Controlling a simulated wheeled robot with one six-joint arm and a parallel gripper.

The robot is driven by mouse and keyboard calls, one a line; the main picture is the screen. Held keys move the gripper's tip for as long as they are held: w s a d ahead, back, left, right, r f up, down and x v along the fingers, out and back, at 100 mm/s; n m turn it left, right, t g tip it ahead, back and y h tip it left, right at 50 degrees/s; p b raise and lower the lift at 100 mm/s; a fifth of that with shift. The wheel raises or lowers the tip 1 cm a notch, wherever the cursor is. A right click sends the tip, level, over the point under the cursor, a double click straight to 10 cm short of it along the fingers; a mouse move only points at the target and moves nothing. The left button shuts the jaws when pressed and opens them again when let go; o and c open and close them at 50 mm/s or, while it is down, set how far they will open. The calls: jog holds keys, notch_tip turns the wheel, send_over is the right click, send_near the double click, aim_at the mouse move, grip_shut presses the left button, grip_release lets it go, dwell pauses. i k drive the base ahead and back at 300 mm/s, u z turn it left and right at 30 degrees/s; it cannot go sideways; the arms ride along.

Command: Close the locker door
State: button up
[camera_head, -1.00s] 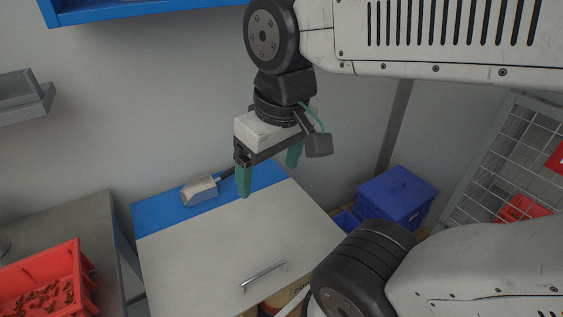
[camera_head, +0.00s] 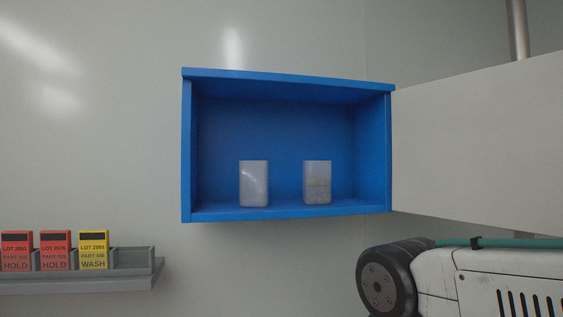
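The blue locker (camera_head: 288,80) is mounted on the wall in the middle of the head view. Its white door (camera_head: 475,145) stands wide open, hinged on the right side and reaching out to the picture's right edge. Two translucent containers stand upright on the locker floor, one left of centre (camera_head: 254,184) and one to the right (camera_head: 317,183). My arm shows at the lower right, below the door. My gripper is out of the picture.
A grey wall rack (camera_head: 130,275) at the lower left holds two red cards (camera_head: 55,250) and a yellow card (camera_head: 93,250). A vertical pipe (camera_head: 517,30) runs at the upper right.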

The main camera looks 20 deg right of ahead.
aim_at(484, 147)
jog(key=z, duration=0.65)
jog(key=k, duration=0.85)
jog(key=u, duration=0.15)
